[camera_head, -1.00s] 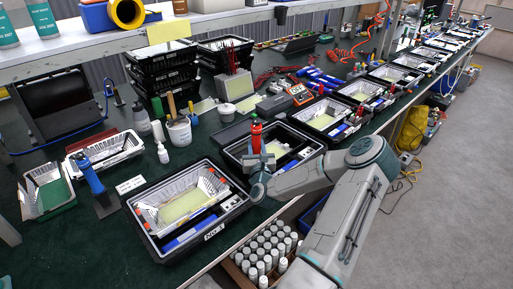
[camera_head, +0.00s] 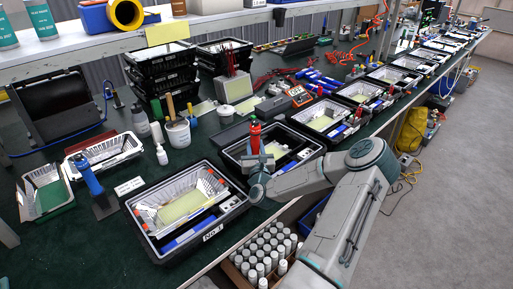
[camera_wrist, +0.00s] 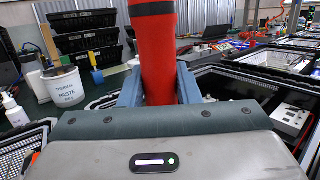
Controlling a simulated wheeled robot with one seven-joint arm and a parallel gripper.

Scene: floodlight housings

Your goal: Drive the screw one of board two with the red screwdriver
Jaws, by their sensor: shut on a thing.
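My gripper (camera_head: 256,163) is shut on the red screwdriver (camera_head: 254,136) and holds it upright over the left part of the second housing (camera_head: 300,169). In the wrist view the red screwdriver (camera_wrist: 157,60) stands between the two fingers (camera_wrist: 158,90), with a black band near the top. Its tip is hidden behind my gripper, so contact with a screw cannot be told. A pale yellow board (camera_head: 275,149) lies inside the second housing. The screw itself is not visible.
A blue-handled driver (camera_head: 89,175) stands at left. A thermal paste tub (camera_head: 178,133) and stacked black crates (camera_head: 163,75) stand behind. More housings line the bench to the right.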

